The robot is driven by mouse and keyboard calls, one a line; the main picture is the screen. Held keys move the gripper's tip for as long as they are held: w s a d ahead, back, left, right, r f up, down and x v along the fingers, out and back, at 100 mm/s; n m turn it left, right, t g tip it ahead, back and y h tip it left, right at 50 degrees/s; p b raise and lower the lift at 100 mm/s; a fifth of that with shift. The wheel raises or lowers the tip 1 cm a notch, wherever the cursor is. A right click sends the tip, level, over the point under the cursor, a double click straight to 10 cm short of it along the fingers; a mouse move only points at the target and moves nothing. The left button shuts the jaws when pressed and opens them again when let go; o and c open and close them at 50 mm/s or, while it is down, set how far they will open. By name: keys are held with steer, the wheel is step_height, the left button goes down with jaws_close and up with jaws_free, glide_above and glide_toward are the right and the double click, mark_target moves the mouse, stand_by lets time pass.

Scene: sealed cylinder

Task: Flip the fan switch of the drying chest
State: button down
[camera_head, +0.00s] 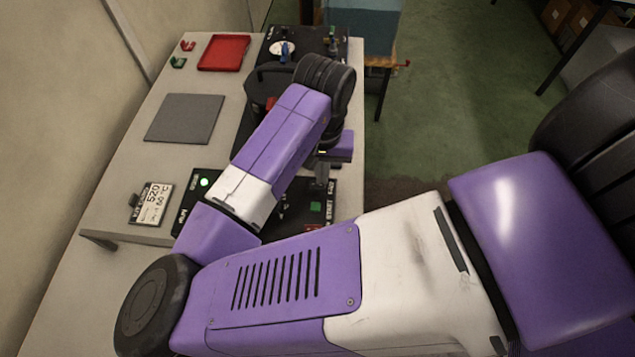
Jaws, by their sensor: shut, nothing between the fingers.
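A black control panel (186,214) lies on the bench, partly covered by my arm. It has a lit green lamp (204,182), a green button (316,207) by a START label, and small dark upright parts (283,205) near its middle. I cannot tell which part is the fan switch, or which body is the drying chest. My gripper (324,168) hangs from the wrist above the far right part of this panel. Its purple hand shows; the fingers are mostly hidden by the forearm and dark against the panel. It is shut and holds nothing.
A display card (152,203) reading 520 and 60 °C stands left of the panel. A grey mat (185,118), a red tray (224,52) and small red and green pieces (183,55) lie farther back. A second black panel (318,42) carries a blue-and-white dial (284,50).

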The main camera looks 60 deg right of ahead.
steer(key=shift+f+b, duration=0.65)
steer(key=shift+f, duration=0.3)
stand_by(0.4)
steer(key=shift+r, duration=0.1)
step_height(320, 180, up, 7)
steer(key=p, duration=0.6)
steer(key=shift+p, duration=0.3)
steer(key=shift+d, duration=0.1)
stand_by(0.4)
